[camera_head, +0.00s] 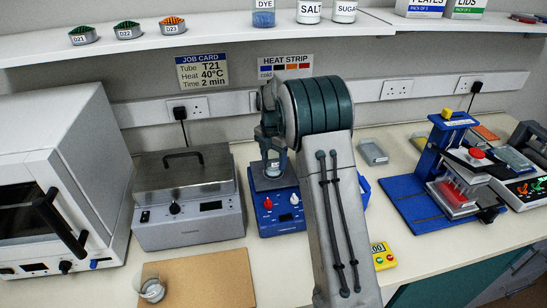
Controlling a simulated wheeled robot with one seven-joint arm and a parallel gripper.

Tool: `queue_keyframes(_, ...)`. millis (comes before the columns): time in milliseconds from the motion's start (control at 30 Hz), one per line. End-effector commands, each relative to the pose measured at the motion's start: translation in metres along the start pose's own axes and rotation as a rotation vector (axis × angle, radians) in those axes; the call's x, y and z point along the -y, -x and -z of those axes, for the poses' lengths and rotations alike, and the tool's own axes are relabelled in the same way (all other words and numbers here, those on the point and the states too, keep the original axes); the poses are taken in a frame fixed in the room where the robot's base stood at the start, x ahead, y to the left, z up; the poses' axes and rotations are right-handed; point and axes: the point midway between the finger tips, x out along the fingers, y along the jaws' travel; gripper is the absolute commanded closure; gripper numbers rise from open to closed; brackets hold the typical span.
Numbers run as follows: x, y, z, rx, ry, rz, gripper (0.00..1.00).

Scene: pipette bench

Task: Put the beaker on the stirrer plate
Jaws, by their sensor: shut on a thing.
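The stirrer plate (280,216) is a blue unit with a red and a white knob on its front, standing on the bench mid-view. My gripper (271,148) points down over its top, shut on a small clear beaker (272,168). My arm hides the right part of the stirrer plate.
A grey lidded bath (188,212) stands close left of the stirrer plate. A glass vessel (152,289) is on the brown board (212,280) in front. A yellow timer (383,256) lies right of my arm. A blue press (448,165) stands further right. A shelf (200,42) runs above.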

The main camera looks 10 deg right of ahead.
Motion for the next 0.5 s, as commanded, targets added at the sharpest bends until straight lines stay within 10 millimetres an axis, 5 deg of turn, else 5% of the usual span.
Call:
queue_keyframes(167,0.0000,-0.0031,-0.0003,0.000,-0.001,0.000,0.69)
queue_keyframes(200,0.0000,-0.0036,-0.0003,0.000,-0.001,0.000,0.41)
queue_keyframes(267,0.0000,-0.0027,-0.0002,0.000,-0.001,0.000,0.25)
queue_keyframes(500,0.0001,-0.0026,-0.0002,0.000,-0.001,0.000,0.22)
